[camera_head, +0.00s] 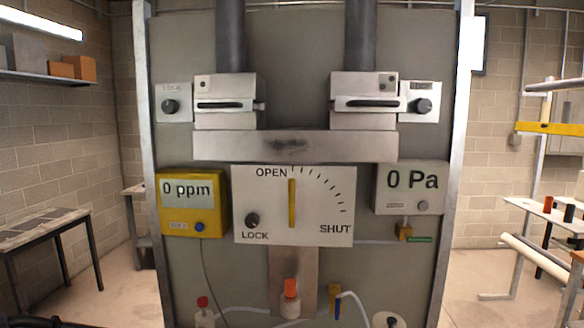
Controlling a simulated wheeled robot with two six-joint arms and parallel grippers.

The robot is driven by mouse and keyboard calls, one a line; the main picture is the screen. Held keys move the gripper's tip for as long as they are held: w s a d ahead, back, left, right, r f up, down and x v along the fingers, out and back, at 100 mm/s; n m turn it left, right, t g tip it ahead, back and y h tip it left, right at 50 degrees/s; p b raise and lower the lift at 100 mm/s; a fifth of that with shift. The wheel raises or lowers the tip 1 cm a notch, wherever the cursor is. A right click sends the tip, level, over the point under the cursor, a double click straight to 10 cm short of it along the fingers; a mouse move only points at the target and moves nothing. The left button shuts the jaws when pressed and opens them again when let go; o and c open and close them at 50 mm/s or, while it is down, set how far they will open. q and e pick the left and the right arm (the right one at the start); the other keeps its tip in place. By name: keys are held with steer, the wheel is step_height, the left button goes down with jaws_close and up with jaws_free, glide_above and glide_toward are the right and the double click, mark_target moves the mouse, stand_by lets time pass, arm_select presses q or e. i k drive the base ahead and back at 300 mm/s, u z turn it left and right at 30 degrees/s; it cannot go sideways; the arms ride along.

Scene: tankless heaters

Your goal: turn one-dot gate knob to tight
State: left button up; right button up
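The left gate block (224,118) has a small tag (203,83) that seems to show one dot. A plate left of it carries a round black knob (170,106), with small blurred lettering above the knob. The right gate block (364,119) has a similar tag (386,83) that seems to show more than one dot. A second black knob (422,106) sits on the plate to its right. Dark horizontal handles cross both blocks. The knobs' exact settings are too small to read.
Below, a white dial panel (324,199) marked OPEN, SHUT and LOCK has an upright yellow pointer. A yellow 0 ppm meter (179,215) and a grey 0 Pa meter (396,202) flank it. Bottles and tubing (290,298) stand below. Space before the knobs looks clear.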

mark_target(170, 107)
steer(key=u, duration=0.05)
steer(key=k, duration=0.35)
steer(key=u, duration=0.9)
steer(key=i, duration=0.8)
steer(key=u, duration=0.15)
